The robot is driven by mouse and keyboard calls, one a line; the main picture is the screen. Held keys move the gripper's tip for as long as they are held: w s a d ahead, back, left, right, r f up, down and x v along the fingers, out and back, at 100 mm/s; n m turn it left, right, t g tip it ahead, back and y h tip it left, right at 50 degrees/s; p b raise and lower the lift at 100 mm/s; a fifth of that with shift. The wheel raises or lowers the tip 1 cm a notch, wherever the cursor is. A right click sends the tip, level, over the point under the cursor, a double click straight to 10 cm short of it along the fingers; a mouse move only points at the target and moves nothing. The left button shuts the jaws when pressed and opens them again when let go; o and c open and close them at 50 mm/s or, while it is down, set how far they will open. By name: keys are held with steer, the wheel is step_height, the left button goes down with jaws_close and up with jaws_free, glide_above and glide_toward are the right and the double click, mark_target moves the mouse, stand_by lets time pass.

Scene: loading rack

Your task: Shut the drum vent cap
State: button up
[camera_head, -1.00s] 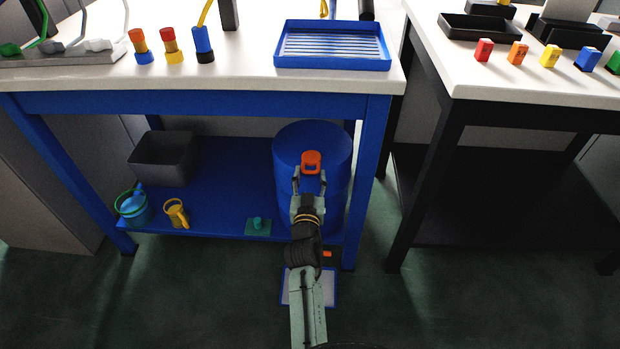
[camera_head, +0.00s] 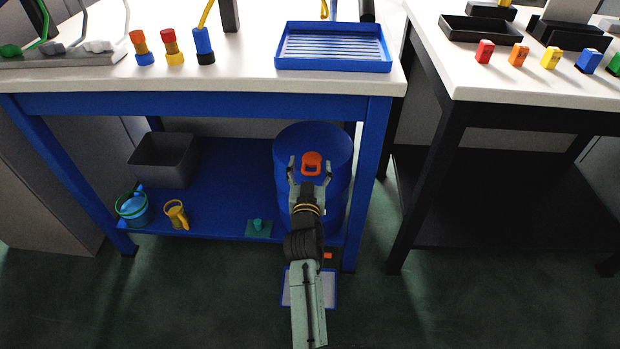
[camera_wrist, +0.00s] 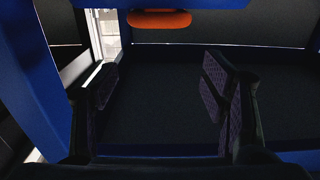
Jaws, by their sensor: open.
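The blue drum (camera_head: 338,150) stands on the lower shelf at its right end, under the blue table. Its orange vent cap (camera_head: 312,157) shows on the drum as a loop with a dark opening; I cannot tell its exact angle. The cap is also at the top of the wrist view (camera_wrist: 160,18), beyond my fingers. My gripper (camera_head: 310,166) is open and empty, with its fingers spread to either side of the cap's near part in the head view. In the wrist view the gap between the fingers (camera_wrist: 160,95) is empty. My gripper and arm hide part of the drum's front.
The tabletop (camera_head: 235,75) overhangs the drum, and a blue table leg (camera_head: 368,185) stands close on its right. A grey bin (camera_head: 163,160), a teal bucket (camera_head: 133,208), a yellow jug (camera_head: 176,214) and a small green block (camera_head: 258,228) sit left on the shelf.

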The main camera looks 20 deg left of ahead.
steer(key=shift+r, duration=2.4)
steer(key=shift+s, duration=0.1)
